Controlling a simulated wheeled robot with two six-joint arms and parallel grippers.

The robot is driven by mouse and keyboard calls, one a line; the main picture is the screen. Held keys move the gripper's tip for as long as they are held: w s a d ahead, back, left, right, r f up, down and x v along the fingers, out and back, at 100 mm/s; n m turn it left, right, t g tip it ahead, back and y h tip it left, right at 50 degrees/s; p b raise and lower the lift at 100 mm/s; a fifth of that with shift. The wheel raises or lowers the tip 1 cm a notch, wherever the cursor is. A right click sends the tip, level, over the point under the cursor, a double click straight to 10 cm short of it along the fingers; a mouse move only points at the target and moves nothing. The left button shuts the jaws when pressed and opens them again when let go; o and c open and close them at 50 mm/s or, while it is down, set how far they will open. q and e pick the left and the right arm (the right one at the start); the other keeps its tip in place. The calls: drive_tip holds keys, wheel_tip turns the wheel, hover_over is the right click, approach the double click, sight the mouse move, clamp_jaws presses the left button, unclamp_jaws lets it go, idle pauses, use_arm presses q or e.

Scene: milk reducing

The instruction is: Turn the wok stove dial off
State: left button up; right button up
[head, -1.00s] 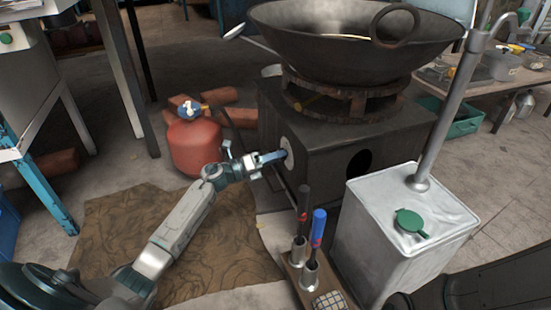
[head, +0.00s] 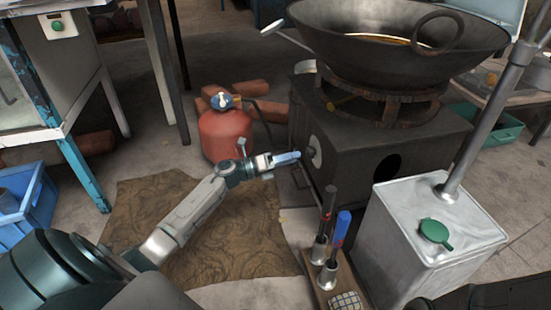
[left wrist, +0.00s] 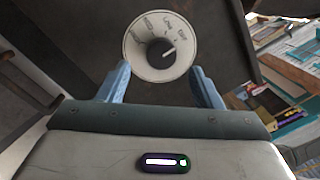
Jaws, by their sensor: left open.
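The wok stove (head: 390,135) is a dark box with a round white dial plate and a black knob (head: 310,152) on its left face. The left wrist view shows the dial (left wrist: 160,50) face-on, with LOW and OFF printed near its upper right. The knob's white mark points to the upper right, near OFF; its exact alignment is hard to tell. My left gripper (head: 297,156) has blue fingers just short of the knob. In the left wrist view it is open (left wrist: 158,70), with fingertips below and to either side of the dial, apart from the knob. My right gripper is not seen.
A wok (head: 395,40) sits on the stove's burner ring. A red gas cylinder (head: 225,135) stands behind my left forearm. A utensil rack (head: 325,275) and a metal can with a green cap (head: 425,225) stand in front of the stove.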

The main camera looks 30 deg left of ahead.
use_arm(q)
drive_tip(key=p+v, duration=0.1)
drive_tip(key=v, duration=0.5)
drive_tip(key=shift+p, duration=0.35)
drive_tip(key=shift+s+a, duration=0.1)
